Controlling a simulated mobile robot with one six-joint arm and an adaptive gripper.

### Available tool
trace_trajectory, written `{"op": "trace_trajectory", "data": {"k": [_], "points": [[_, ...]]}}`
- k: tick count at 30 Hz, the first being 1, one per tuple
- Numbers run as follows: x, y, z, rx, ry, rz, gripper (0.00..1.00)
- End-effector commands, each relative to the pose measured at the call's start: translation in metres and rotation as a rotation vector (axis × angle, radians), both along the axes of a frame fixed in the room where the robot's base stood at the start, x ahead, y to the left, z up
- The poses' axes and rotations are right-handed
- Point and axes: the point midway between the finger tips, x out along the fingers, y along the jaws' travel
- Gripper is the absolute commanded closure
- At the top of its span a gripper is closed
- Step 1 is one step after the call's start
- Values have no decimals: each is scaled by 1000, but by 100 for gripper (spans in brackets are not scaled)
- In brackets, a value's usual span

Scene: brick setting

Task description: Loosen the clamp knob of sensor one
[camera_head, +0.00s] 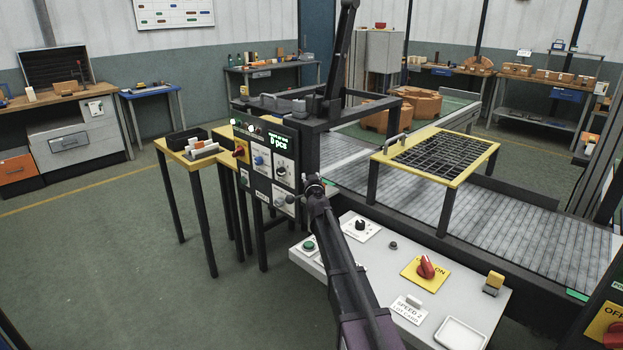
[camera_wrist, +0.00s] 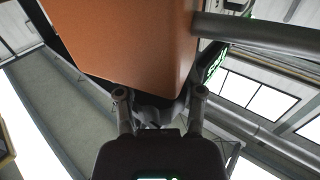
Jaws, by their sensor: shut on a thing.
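My gripper (camera_wrist: 160,100) shows in the wrist view with one finger on each side of a dark knob-like piece (camera_wrist: 158,112), and is shut on it. This piece appears to be the clamp knob; it is mostly hidden by the fingers and gripper body. A large orange block (camera_wrist: 125,40) fills the view just above it, perhaps the body of sensor one; no label is readable. In the head view my gripper (camera_head: 314,184) is small, beside the right edge of the dark control panel (camera_head: 262,187). The clamp knob cannot be made out there.
A grey round bar (camera_wrist: 255,32) runs right from the orange block. The roller conveyor (camera_head: 470,215) lies to the right, with a yellow-framed rack (camera_head: 480,150) over it. A sloping console (camera_head: 440,270) with a red switch (camera_head: 426,267) stands in front. Floor is clear at left.

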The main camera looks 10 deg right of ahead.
Motion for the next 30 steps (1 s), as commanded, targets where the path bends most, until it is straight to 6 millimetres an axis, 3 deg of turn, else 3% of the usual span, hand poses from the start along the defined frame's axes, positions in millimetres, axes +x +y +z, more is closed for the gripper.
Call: {"op": "trace_trajectory", "data": {"k": [17,30], "points": [[-2,2,0,1,0,201,98],[-2,7,0,0,0,515,98]]}}
